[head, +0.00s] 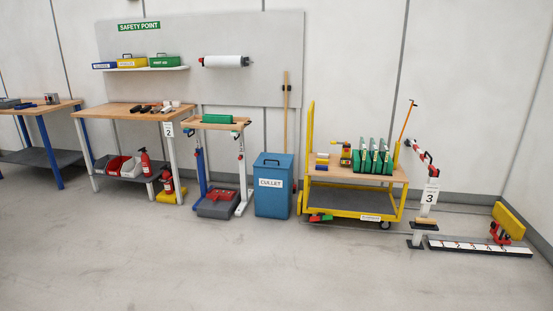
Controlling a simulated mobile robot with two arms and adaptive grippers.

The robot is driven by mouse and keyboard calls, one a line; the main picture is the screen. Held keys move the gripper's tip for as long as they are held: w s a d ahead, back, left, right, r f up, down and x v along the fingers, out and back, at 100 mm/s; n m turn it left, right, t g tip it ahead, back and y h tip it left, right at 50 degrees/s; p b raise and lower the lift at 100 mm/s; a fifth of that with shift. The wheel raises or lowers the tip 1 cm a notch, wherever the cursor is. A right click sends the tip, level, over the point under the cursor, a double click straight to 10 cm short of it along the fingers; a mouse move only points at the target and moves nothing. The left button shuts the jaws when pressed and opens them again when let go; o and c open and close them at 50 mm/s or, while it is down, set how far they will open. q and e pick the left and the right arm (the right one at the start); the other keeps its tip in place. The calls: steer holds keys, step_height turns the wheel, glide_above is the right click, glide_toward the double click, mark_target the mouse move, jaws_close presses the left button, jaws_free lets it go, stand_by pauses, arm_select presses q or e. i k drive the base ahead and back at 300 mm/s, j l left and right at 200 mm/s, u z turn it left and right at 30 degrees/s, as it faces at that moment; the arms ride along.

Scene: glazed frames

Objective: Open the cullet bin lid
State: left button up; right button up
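The cullet bin (272,196) is a blue box with a white label reading CULLET. It stands on the floor against the back wall, near the middle of the head view. Its lid (273,160) is blue and looks closed, with a small dark mark or handle on top. Neither of my grippers shows in the head view.
A small table (208,126) with a green item stands left of the bin. A yellow cart (370,211) with green pieces stands at its right. A workbench (110,111) is further left. A wooden pole (285,120) leans behind the bin. The floor (240,265) in front is clear.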

mark_target(274, 158)
steer(key=i, duration=3.65)
steer(key=i+u, duration=0.1)
steer(key=i, duration=0.55)
steer(key=i+l+u, duration=0.1)
steer(key=i, duration=0.55)
